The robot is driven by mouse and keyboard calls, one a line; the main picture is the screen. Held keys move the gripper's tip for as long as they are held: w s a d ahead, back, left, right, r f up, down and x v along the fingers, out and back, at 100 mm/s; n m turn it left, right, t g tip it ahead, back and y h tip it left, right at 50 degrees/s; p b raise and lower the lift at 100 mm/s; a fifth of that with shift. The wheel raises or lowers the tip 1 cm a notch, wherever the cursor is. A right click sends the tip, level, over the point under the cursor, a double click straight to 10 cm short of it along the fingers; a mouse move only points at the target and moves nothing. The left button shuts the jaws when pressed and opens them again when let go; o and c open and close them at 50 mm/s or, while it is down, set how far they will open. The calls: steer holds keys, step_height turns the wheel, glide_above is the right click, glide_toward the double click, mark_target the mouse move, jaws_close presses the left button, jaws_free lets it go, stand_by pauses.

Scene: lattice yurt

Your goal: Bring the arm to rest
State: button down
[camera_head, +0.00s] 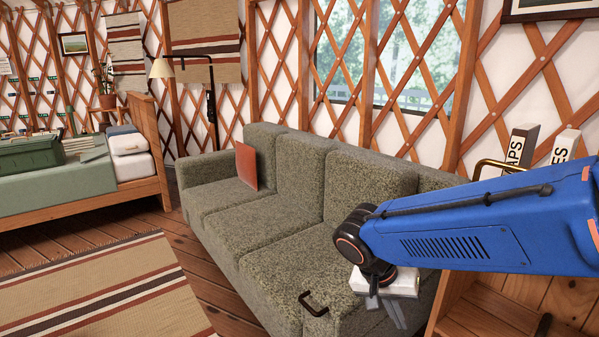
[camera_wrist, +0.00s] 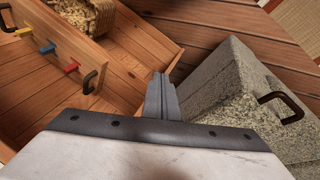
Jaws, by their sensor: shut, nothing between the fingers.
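My blue arm (camera_head: 450,232) reaches in from the right in the head view, bent down at its dark wrist joint. My gripper (camera_head: 391,318) hangs below a white wrist body and points down, in front of the green-grey sofa (camera_head: 282,238) in the picture. In the wrist view my gripper (camera_wrist: 162,82) has its two grey fingers together, with nothing held between them. The fingers point toward the plank floor between a wooden bench and the sofa end. I cannot tell the exact gap to either.
A dark handle-shaped piece (camera_head: 313,304) lies on the sofa; it also shows in the wrist view (camera_wrist: 281,106). A red flat item (camera_head: 246,166) leans on the sofa. Wooden furniture (camera_wrist: 50,60) with coloured pegs stands close left. A striped rug (camera_head: 100,290) lies on open floor.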

steer(key=s+d+r+n+t+y, duration=0.4)
steer(key=s+d, duration=0.3)
steer(key=s, duration=0.3)
steer(key=shift+s+n+y, duration=0.35)
steer(key=shift+n+y, duration=0.15)
steer(key=shift+n, duration=0.3)
